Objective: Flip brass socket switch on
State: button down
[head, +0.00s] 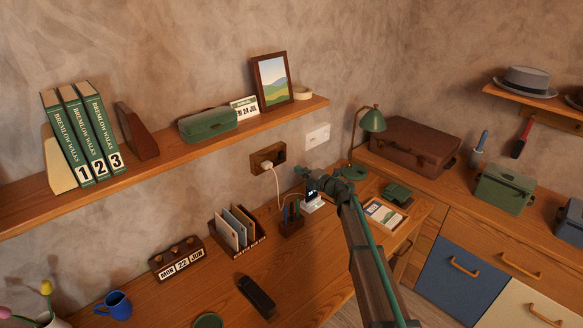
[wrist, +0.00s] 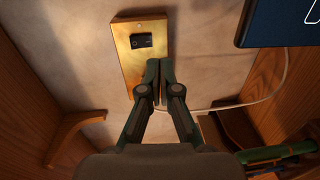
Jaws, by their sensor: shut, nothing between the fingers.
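The brass socket plate (head: 255,168) is on the wall under the shelf, with a pale plug and a white cable at it. In the wrist view the brass plate (wrist: 130,68) carries a small dark rocker switch (wrist: 141,41). My gripper (wrist: 159,65) is shut and empty, its fingertips together. They overlap the plate's right edge, below and right of the switch in the picture. I cannot tell whether they touch the plate. In the head view my gripper (head: 303,173) is right of the socket, above the desk. The rocker's exact tilt is too small to tell.
A wooden shelf (head: 165,165) runs above the socket. A pen holder (head: 291,226), letter rack (head: 237,232) and green lamp (head: 372,120) stand on the desk nearby. A white cable (wrist: 262,98) hangs beside my fingers. A dark panel (wrist: 277,22) fills the wrist view's upper right.

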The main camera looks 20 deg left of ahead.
jog(key=b+v, duration=0.1)
jog(key=v, duration=0.5)
jog(key=shift+d+f, duration=0.2)
jog(key=shift+f, duration=0.4)
jog(key=shift+s, duration=0.1)
